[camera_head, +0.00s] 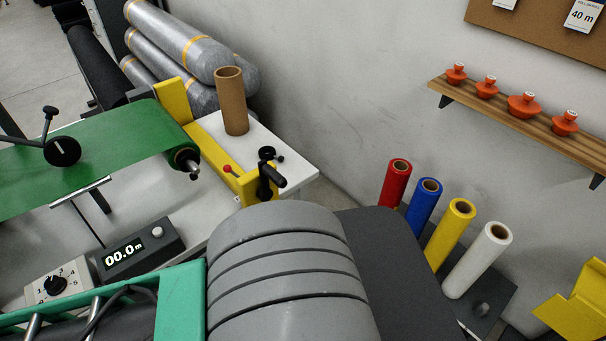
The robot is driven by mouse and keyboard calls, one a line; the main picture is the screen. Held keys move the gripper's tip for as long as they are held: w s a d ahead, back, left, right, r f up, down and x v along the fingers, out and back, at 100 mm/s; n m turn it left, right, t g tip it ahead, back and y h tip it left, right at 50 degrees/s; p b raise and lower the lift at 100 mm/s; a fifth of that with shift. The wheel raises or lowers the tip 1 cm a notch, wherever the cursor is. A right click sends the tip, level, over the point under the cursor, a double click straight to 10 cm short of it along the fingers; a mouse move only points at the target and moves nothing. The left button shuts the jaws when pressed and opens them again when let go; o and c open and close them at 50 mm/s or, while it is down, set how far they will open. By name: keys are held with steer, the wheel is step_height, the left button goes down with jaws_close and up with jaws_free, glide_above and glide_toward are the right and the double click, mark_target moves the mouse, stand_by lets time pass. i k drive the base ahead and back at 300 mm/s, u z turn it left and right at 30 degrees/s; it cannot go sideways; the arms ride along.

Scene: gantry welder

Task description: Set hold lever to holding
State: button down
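No label marks the hold lever, so I cannot tell for certain which part it is. A small lever with a red ball knob (227,169) sits on the yellow bracket (255,187) in the middle, its knob leaning to the upper left. A black crank handle (271,174) is on the same bracket, just right of it. My gripper is not in view.
A cardboard tube (231,101) stands upright on the white table (290,157). A counter box (138,249) reading 00.0 m and a numbered dial box (57,285) lie at lower left. Coloured rolls (450,232) stand right. Large grey ribbed link, apparently mine, blocks the lower middle.

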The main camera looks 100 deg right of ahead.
mark_target(227, 169)
steer(key=z, duration=1.8)
steer(key=k, duration=0.5)
steer(key=u, duration=0.8)
